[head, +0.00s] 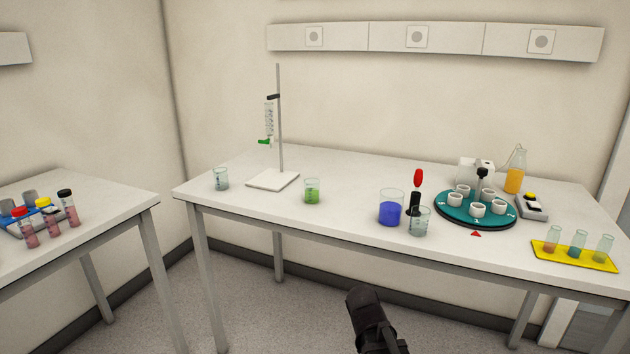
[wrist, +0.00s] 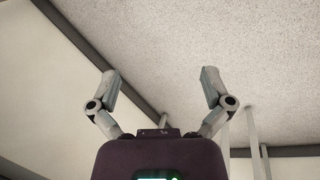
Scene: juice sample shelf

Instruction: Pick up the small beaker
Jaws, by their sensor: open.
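Several beakers stand upright on the white table. A clear beaker (head: 221,179) is at the left, and one with green liquid (head: 312,191) stands right of the burette stand. A larger beaker holds blue liquid (head: 390,208). Another small clear beaker (head: 420,222) stands just right of it, partly overlapping it in the picture. Which one is meant by the small beaker, I cannot tell. My gripper (wrist: 161,80) is open and empty in the wrist view, with floor and wall beyond it. No beaker shows there. In the head view a dark part of my arm is below the table's front edge.
The burette stand (head: 278,130) rises at the left. A red-topped tool (head: 417,190) stands behind the clear beaker. A teal carousel (head: 450,208) with white cups and a yellow tube rack (head: 575,256) are at the right. Free table (head: 350,175) lies between the green and blue beakers.

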